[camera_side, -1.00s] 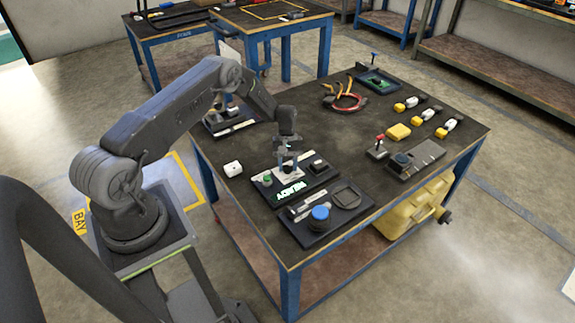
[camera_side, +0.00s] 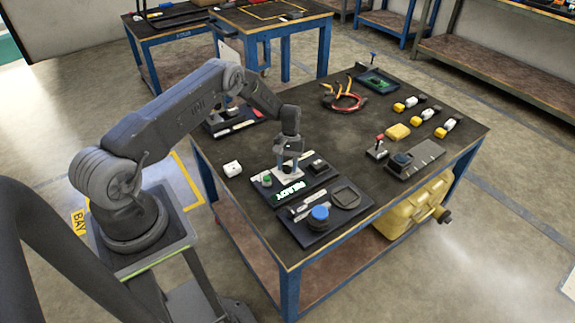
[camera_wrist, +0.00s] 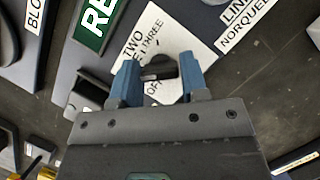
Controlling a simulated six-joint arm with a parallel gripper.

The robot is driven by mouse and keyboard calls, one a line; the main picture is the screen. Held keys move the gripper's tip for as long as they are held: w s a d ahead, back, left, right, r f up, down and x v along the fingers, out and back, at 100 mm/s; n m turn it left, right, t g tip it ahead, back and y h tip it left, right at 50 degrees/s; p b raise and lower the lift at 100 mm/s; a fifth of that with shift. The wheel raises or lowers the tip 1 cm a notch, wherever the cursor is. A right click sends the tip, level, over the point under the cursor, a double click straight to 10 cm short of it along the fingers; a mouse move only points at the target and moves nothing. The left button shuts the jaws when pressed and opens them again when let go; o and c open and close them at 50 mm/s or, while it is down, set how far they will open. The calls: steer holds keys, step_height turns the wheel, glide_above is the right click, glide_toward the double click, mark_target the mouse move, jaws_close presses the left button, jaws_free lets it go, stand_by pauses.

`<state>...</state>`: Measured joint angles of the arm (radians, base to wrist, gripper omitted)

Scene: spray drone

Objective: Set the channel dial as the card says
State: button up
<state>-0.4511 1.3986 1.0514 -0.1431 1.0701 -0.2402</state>
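The channel dial (camera_wrist: 162,68) is a black knob on a white plate (camera_wrist: 185,35) printed with TWO, THREE and OFF; part of the lettering is covered. My gripper (camera_wrist: 158,80) has its two blue fingers on either side of the knob, with a gap showing at the left finger. In the side view my gripper (camera_side: 289,157) points down over the panel (camera_side: 315,182) behind the lit READY sign (camera_side: 295,192). The knob's exact setting is hard to read. I cannot make out which card gives the setting.
A green button (camera_side: 267,180) and a black switch block (camera_side: 318,165) flank the dial. A blue knob (camera_side: 320,213) stands on a nearer panel. The table's middle is clear.

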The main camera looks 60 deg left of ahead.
steer(key=o, duration=0.4)
steer(key=shift+r, duration=0.1)
steer(key=v, duration=1.3)
steer(key=shift+r, duration=0.3)
steer(key=shift+w+a, duration=0.15)
